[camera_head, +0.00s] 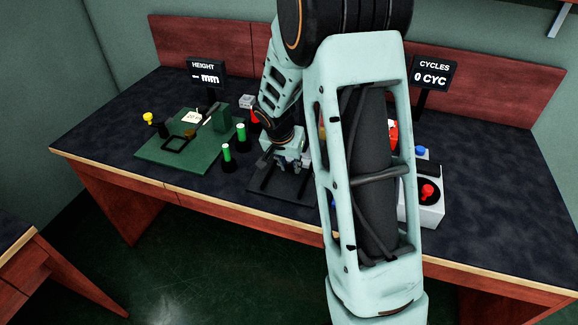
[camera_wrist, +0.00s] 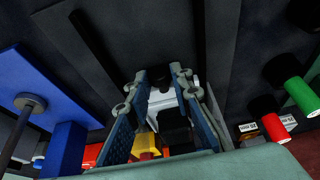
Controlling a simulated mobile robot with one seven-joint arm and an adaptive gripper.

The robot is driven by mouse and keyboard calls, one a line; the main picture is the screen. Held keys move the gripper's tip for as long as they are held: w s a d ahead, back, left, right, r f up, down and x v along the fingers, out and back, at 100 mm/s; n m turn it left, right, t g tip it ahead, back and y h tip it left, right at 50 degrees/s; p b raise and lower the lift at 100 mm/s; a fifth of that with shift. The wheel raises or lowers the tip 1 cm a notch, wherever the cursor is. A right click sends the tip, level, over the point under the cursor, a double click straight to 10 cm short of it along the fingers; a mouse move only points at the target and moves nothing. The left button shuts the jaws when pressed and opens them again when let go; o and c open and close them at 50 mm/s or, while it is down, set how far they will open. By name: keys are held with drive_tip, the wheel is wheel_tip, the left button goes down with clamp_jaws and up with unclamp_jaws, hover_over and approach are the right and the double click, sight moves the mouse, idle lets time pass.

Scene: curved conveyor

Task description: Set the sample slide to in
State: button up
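A dark base plate with two parallel rails (camera_head: 291,188) lies at the front of the bench; I take it to be the sample slide. Its rails also show in the wrist view (camera_wrist: 94,45). My gripper (camera_head: 284,157) is low over this plate, pointing down. In the wrist view its two blue-padded fingers (camera_wrist: 161,77) stand apart. A pale block (camera_wrist: 165,97) and a small black knob show between or beyond them. I see no clear contact with the pads. My arm hides much of the area to the right.
A green board (camera_head: 160,153) with small parts lies left, with green-topped posts (camera_head: 226,153) near my gripper. A white box with a red button (camera_head: 428,191) stands right. Signs reading HEIGHT (camera_head: 206,74) and CYCLES (camera_head: 434,74) stand behind. A blue block (camera_wrist: 40,85) is left in the wrist view.

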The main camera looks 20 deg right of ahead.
drive_tip(key=o, duration=0.4)
drive_tip(key=shift+w, duration=0.1)
drive_tip(key=v, duration=1.2)
drive_tip(key=shift+d, duration=0.1)
